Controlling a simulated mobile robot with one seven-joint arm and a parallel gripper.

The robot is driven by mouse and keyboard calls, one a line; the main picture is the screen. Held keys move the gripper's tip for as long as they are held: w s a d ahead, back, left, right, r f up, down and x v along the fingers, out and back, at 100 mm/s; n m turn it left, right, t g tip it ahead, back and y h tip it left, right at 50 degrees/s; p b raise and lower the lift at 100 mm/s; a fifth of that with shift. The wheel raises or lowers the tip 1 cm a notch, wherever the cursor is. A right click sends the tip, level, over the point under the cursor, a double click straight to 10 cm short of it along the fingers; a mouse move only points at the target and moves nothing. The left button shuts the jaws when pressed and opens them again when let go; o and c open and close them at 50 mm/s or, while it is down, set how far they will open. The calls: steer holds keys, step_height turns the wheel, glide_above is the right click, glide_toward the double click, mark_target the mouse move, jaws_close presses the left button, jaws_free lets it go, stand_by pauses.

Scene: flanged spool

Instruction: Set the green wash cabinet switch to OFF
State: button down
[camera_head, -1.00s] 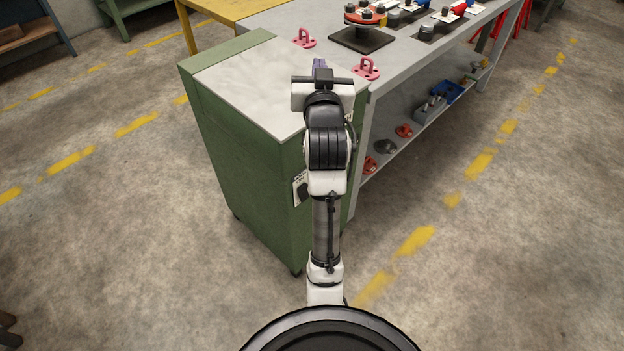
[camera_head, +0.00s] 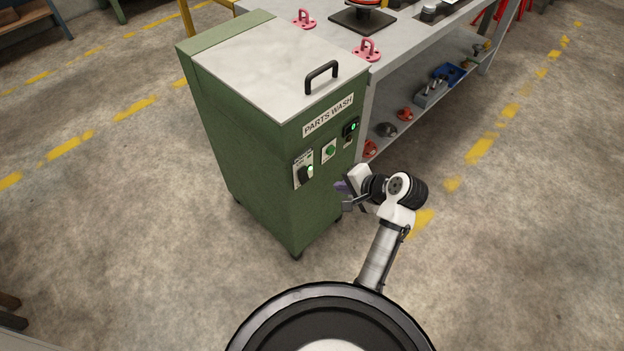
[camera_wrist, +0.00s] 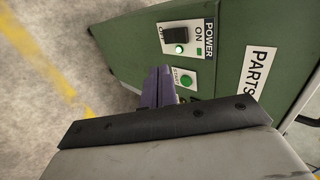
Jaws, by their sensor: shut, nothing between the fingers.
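The green wash cabinet (camera_head: 240,120) stands left of my arm, with a "PARTS WASH" label on its front. Its black power switch (camera_head: 304,175) sits on a pale plate at the lower left of that front, beside a lit green lamp (camera_head: 310,169). In the wrist view the black switch (camera_wrist: 182,37) shows at the top, between the words OFF and ON, with a bright lamp (camera_wrist: 180,49) at its edge. I cannot tell which word it is set to. My gripper (camera_head: 341,187) is shut and empty, in front of the cabinet and apart from the switch; its purple fingers (camera_wrist: 158,88) show below the plate.
A green start button (camera_head: 329,151) and a small dark display (camera_head: 350,129) sit right of the switch. A black handle (camera_head: 321,77) stands on the cabinet's top. A grey workbench (camera_head: 400,60) adjoins the cabinet at the right. The floor in front is clear.

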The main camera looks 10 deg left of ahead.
steer(key=p, duration=0.2)
glide_toward(305, 179)
steer(key=x, duration=0.5)
steer(key=shift+d+f, duration=0.1)
steer(key=shift+f, duration=0.3)
steer(key=shift+w+a+f+p, duration=0.25)
steer(key=shift+w+a+p, duration=0.1)
steer(key=shift+a, duration=0.1)
steer(key=shift+f, duration=0.15)
steer(key=shift+a+f+b, duration=0.1)
steer(key=shift+f+b, duration=0.2)
steer(key=shift+b, duration=0.45)
steer(key=shift+a+r+y, duration=0.1)
steer(key=shift+r+y, duration=0.15)
steer(key=shift+y, duration=0.05)
steer(key=shift+r, duration=0.1)
